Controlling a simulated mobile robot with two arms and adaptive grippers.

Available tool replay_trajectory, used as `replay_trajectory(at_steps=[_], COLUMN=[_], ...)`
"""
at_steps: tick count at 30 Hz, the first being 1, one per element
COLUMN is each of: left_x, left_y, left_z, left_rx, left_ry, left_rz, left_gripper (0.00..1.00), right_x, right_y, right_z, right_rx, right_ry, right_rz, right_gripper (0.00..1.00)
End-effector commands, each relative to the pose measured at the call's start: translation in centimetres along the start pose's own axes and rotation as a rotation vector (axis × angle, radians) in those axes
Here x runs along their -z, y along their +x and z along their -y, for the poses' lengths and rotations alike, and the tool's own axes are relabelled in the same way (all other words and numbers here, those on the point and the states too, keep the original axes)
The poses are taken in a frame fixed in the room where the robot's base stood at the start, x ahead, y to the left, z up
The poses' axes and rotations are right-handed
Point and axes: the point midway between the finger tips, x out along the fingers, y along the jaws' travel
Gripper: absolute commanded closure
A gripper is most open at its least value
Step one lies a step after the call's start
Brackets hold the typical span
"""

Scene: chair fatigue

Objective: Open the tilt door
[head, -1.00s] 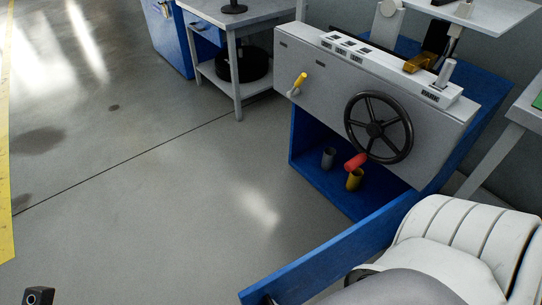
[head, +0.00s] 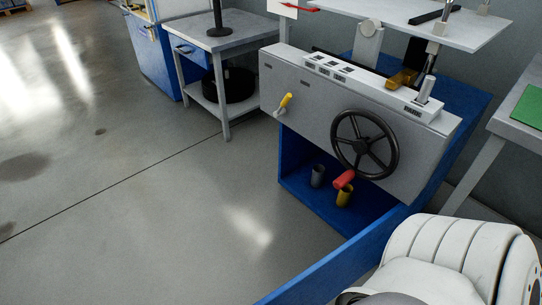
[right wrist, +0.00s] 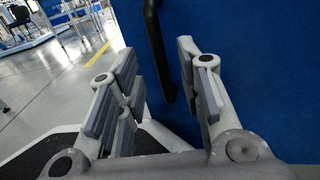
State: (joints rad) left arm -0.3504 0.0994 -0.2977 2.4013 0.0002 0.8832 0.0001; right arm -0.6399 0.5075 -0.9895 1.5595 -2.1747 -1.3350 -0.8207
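The blue door (head: 335,262) stands swung out from the blue cabinet (head: 330,205) under the grey machine front, reaching toward the bottom edge in the head view. The cabinet's inside is visible. In the right wrist view the door shows as a broad blue surface (right wrist: 260,70) with a black bar handle (right wrist: 155,45). My right gripper (right wrist: 160,88) is open, with its fingers apart on either side of the handle's lower part. I cannot tell whether it touches the handle. In the head view my white right arm hides this gripper. My left gripper is not in view.
A black handwheel (head: 364,144) and a yellow-handled lever (head: 285,102) are on the machine front. Grey, red and yellow cylinders (head: 344,196) are in the cabinet. A grey table (head: 228,35) stands at the back, and another table (head: 515,122) at right. The left floor is clear.

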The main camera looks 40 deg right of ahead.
Motion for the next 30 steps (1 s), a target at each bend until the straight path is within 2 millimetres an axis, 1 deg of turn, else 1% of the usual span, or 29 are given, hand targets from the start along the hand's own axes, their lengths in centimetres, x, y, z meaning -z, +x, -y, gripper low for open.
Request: replay_trajectory(at_steps=[1, 6, 9, 12, 16, 30], left_x=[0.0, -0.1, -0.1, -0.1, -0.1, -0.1], left_y=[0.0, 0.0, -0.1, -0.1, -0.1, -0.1], left_z=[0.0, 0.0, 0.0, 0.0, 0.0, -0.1], left_rx=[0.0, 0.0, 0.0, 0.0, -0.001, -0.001], left_ry=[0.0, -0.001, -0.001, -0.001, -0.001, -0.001], left_rz=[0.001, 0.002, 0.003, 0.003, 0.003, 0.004], left_gripper=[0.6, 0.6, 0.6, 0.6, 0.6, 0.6], right_x=[0.1, 0.1, 0.1, 0.0, 0.0, 0.0], right_y=[-1.3, -4.6, -6.0, -6.8, -7.2, -7.2], right_z=[0.0, 0.0, -0.1, 0.0, 0.0, 0.0], right_rx=[-0.001, -0.001, -0.001, 0.001, 0.0, 0.0], right_ry=[0.0, 0.0, 0.001, 0.001, 0.001, 0.001], right_rz=[-0.006, -0.004, -0.003, -0.001, -0.001, 0.0], right_gripper=[0.66, 0.66, 0.66, 0.66, 0.66, 0.66])
